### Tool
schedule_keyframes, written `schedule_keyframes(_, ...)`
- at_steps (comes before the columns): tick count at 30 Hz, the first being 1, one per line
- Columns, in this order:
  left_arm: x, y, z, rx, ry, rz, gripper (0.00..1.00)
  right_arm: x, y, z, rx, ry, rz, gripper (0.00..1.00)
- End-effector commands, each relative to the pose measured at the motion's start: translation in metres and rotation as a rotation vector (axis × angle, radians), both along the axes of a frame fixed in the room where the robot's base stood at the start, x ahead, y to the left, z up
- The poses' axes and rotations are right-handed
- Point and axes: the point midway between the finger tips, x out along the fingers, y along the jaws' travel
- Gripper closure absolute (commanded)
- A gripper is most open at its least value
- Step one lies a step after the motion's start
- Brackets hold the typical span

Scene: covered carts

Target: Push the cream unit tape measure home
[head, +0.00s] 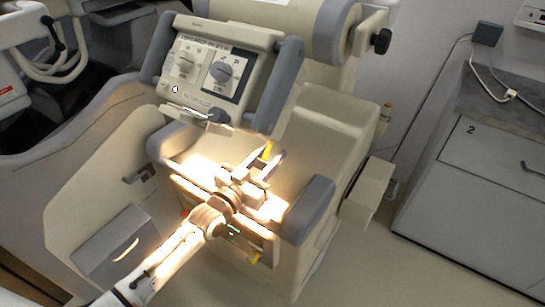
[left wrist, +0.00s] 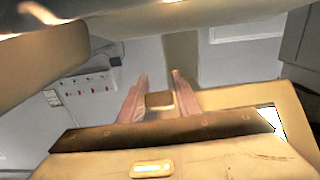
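The cream unit (head: 325,125) has a tilted panel with two grey dials (head: 222,72), and blue-grey handles beside it. My left gripper (head: 267,157) is over the unit's brightly lit front ledge, its two fingers spread apart. In the left wrist view the fingers (left wrist: 160,88) are also apart, with a small tan block (left wrist: 160,99) showing between them; I cannot tell whether they touch it. A small yellow piece (head: 267,149) shows by the fingertips in the head view. I cannot make out the tape measure for certain. My right gripper is out of view.
A blue-grey rounded pad (head: 308,210) stands close to the right of the left gripper. A small cream box (head: 368,192) juts from the unit's right side. A grey cabinet (head: 480,190) stands at the right, with bare floor between. Wall sockets (left wrist: 84,88) show in the left wrist view.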

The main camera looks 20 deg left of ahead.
Motion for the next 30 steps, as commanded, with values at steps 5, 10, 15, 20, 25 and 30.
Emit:
schedule_keyframes(5,0.0,-0.001,-0.001,0.001,0.002,-0.002,0.56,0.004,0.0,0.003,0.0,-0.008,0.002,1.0)
schedule_keyframes(10,0.0,-0.001,-0.001,0.0,0.003,-0.002,0.56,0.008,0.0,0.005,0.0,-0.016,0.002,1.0)
schedule_keyframes(15,-0.013,0.002,-0.003,0.0,0.005,-0.002,0.56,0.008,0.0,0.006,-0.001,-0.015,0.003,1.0)
schedule_keyframes(20,-0.043,0.011,-0.003,0.001,0.006,-0.002,0.56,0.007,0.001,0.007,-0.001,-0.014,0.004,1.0)
schedule_keyframes(25,-0.074,0.019,-0.002,0.001,0.006,-0.003,0.56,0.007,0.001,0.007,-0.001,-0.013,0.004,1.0)
schedule_keyframes(30,-0.094,0.025,-0.002,0.0,0.004,-0.002,0.56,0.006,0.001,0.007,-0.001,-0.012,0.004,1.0)
